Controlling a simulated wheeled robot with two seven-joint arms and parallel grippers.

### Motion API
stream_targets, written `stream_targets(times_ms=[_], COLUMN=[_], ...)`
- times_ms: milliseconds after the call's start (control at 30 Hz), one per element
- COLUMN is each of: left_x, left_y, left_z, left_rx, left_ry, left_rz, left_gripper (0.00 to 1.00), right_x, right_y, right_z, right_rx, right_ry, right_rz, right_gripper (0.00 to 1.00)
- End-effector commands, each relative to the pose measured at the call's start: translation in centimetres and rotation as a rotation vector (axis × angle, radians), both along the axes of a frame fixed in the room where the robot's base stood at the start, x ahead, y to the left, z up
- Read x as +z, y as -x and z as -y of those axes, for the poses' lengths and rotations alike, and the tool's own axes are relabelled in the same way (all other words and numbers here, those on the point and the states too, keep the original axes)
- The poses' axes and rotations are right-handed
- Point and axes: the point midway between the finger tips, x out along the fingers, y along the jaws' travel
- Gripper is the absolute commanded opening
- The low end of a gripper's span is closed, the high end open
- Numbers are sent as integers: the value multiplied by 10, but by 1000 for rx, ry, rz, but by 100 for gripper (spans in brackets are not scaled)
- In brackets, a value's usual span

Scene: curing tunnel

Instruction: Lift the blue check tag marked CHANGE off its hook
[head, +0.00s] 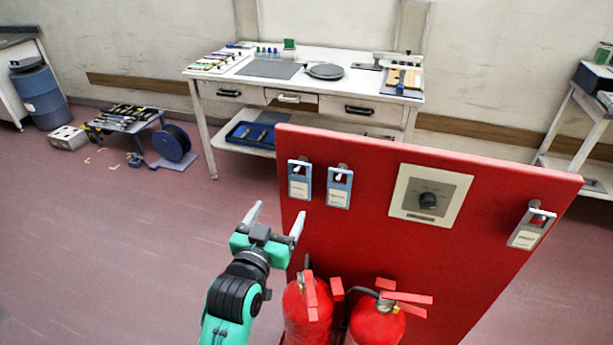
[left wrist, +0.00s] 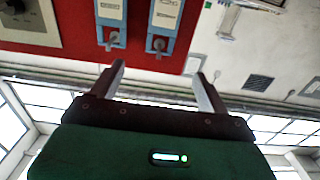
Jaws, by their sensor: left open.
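Two blue-edged tags hang side by side on hooks on the red panel: a left tag (head: 299,190) and a second tag (head: 339,197). A third, paler tag (head: 524,238) hangs at the panel's right. Their lettering is too small to read, so I cannot tell which says CHANGE. My left gripper (head: 278,214) is open and empty, below and left of the two tags, by the panel's left edge. In the left wrist view the picture is upside down; both blue tags (left wrist: 162,20) show beyond my open fingers (left wrist: 158,72), apart from them. My right gripper is not in view.
The red panel (head: 455,215) carries a dial plate (head: 411,206) between the tags. Two red extinguishers (head: 378,318) stand low in front of it. A white workbench (head: 230,85) with tools stands behind. A low rack and cable reel (head: 172,143) are at the left.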

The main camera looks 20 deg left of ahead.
Motion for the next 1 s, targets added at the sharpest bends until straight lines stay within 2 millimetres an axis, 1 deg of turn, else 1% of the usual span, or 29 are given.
stream_targets(times_ms=[300,400,500,667,833,1000], left_x=[2,1,1,1,5,3], left_y=[-54,-68,-77,-85,-108,-127], left_z=[2,2,3,3,3,4], left_rx=[0,0,-1,-1,0,-1], left_ry=[1,1,1,1,1,2], left_rz=[1,0,0,-2,-1,-1], left_gripper=[78,78,78,78,78,78], right_x=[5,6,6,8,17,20], right_y=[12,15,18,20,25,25], right_z=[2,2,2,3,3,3], right_rx=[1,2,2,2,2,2], right_ry=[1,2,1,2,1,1], right_rz=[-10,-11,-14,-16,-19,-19], right_gripper=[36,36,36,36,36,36])
